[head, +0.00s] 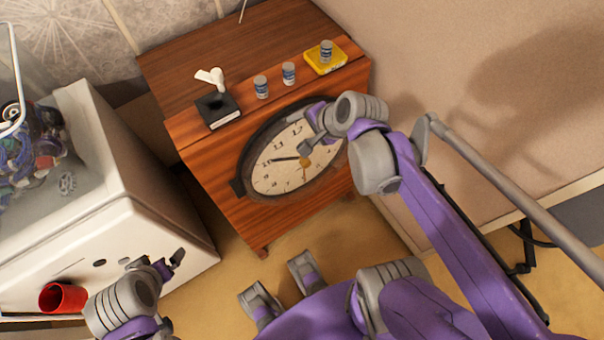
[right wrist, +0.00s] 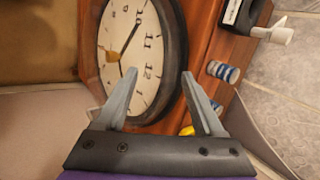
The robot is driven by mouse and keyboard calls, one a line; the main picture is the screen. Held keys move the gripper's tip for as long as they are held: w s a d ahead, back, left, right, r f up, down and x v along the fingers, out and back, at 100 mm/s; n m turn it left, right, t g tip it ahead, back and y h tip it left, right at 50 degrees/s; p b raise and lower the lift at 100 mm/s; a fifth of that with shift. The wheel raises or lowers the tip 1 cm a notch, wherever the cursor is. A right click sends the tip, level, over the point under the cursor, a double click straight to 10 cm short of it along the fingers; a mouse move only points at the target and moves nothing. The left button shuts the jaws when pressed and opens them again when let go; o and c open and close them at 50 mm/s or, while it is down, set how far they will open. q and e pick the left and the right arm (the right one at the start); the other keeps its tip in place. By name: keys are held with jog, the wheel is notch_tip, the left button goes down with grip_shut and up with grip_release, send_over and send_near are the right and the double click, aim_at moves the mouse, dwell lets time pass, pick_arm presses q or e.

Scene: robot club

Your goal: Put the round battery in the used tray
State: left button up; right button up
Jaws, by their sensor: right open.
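Two upright round batteries with blue-and-white bands, a left one (head: 261,87) and a right one (head: 289,74), stand on the wooden clock cabinet. A third battery (head: 326,48) stands on a yellow tray (head: 314,62) at the cabinet's right end. A black holder (head: 217,113) with a white label and a white forked piece is at the left. Which is the used tray I cannot read. My right gripper (head: 308,147) is open and empty before the clock face; its spread fingers (right wrist: 160,74) show in the right wrist view. My left gripper (head: 162,262) is low at left, jaws unclear.
The round clock (head: 285,172) fills the cabinet's front. A red cup (head: 62,298) is at lower left. The wall closes the right side.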

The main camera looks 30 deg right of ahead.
jog(key=s+a+f+n+g+h, duration=0.1)
jog(key=s+a+f+n, duration=0.1)
jog(key=n, duration=0.6)
jog(key=s+a+f+n+g, duration=0.1)
jog(key=s+a+f+n, duration=0.1)
jog(key=s+a+n, duration=0.2)
jog(key=s+n, duration=0.3)
jog(key=n, duration=0.1)
jog(key=shift+h, duration=0.4)
